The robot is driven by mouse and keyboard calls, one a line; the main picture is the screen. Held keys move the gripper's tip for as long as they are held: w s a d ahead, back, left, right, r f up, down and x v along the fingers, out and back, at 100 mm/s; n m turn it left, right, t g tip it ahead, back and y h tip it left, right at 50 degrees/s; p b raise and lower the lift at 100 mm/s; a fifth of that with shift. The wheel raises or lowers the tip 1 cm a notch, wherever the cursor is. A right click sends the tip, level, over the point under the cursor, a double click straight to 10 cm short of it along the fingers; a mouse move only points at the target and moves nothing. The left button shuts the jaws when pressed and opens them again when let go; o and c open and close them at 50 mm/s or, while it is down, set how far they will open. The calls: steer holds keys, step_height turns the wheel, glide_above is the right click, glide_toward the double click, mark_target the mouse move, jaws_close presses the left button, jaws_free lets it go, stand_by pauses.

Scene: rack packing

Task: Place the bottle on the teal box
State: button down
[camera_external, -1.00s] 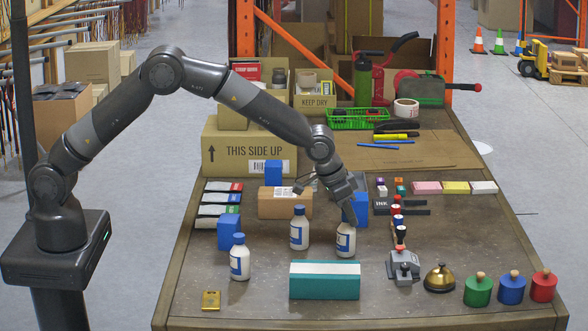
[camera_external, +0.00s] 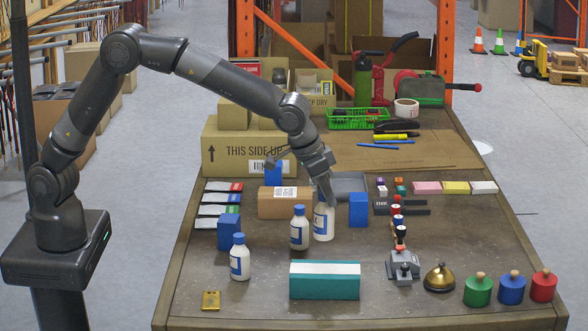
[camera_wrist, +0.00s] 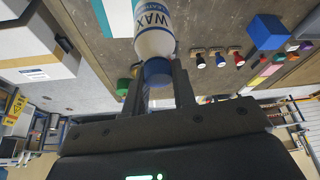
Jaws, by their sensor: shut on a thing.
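My gripper (camera_external: 322,190) is shut on the cap end of a white bottle (camera_external: 323,225) and holds it upright. The bottle appears lifted a little above the table. In the wrist view, the bottle (camera_wrist: 154,25) shows a "WAX" label, and its blue cap (camera_wrist: 157,70) is between the fingers. The teal box (camera_external: 324,287), with a white band along its top, lies at the front middle of the table. Nothing stands on it. The held bottle is behind it in the external view.
A second white bottle (camera_external: 299,228) stands close left of the held one, and a third (camera_external: 239,258) stands farther left. A blue block (camera_external: 358,210) is to the right. A stapler-like grey device (camera_external: 403,268) and a brass bell (camera_external: 439,278) stand right of the teal box.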

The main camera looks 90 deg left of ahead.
steer(key=s+d+r+m, duration=0.1)
steer(key=s+d+r, duration=0.2)
steer(key=d, duration=0.4)
steer(key=s+d+r, duration=0.3)
steer(key=s+d, duration=0.1)
steer(key=d, duration=0.3)
steer(key=w+a+f, duration=0.7)
steer(key=a+f, duration=0.1)
steer(key=f, duration=0.3)
steer(key=shift+w+a, duration=0.25)
steer(key=shift+f, duration=0.1)
steer(key=c, duration=1.2)
jaws_free()
